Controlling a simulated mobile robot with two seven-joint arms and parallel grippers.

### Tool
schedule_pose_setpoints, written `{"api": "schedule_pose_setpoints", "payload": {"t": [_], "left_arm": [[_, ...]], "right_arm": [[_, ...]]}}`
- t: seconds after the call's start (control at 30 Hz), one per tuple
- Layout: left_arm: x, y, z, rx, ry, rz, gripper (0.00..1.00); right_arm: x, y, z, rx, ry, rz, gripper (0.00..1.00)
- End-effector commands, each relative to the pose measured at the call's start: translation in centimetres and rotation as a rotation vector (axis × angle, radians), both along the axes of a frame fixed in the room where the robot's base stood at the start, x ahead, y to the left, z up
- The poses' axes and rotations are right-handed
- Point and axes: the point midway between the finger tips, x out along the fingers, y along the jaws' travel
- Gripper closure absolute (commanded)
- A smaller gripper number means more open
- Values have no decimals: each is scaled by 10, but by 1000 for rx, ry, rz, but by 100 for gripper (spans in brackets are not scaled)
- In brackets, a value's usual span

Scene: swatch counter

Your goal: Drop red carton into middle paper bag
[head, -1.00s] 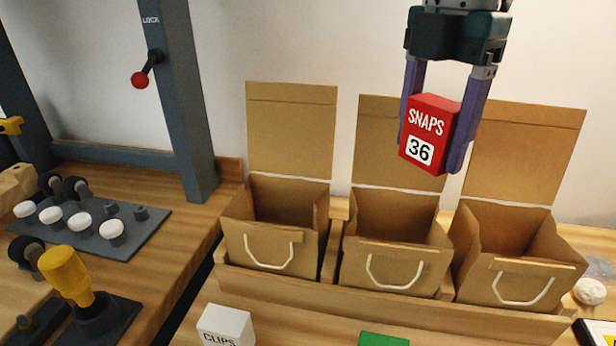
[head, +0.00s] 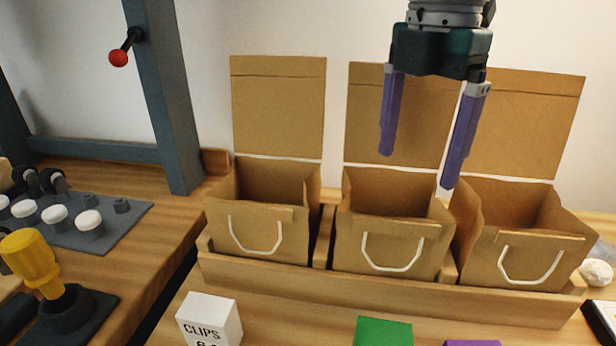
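My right gripper (head: 418,170) is open and empty, its two purple fingers spread apart above the middle paper bag (head: 350,245). The middle bag is brown with a white handle, and its mouth is open with its flap standing up behind. The red carton is not visible now; the front wall of the middle bag hides its bottom, so I cannot see whether the carton lies inside. My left gripper is not in view.
Brown bags stand on either side, a left bag (head: 228,240) and a right bag (head: 483,262), in a wooden rack (head: 400,291). In front are a white CLIPS carton (head: 208,318), a green box (head: 384,332) and a purple box (head: 472,343). A grey press frame (head: 165,100) stands at left.

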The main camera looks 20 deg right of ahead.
Motion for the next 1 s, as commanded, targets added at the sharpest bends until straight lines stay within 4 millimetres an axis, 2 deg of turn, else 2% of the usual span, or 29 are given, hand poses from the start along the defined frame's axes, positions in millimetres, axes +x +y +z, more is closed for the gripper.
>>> {"api": "schedule_pose_setpoints", "payload": {"t": [0.27,0.37,0.8,1.0], "left_arm": [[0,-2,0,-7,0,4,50],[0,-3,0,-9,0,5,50],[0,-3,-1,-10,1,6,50],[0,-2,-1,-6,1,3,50]], "right_arm": [[0,0,0,0,0,0,0],[1,0,6,1,-3,0,0],[1,0,87,0,-4,0,0],[0,0,99,0,0,0,0]]}}
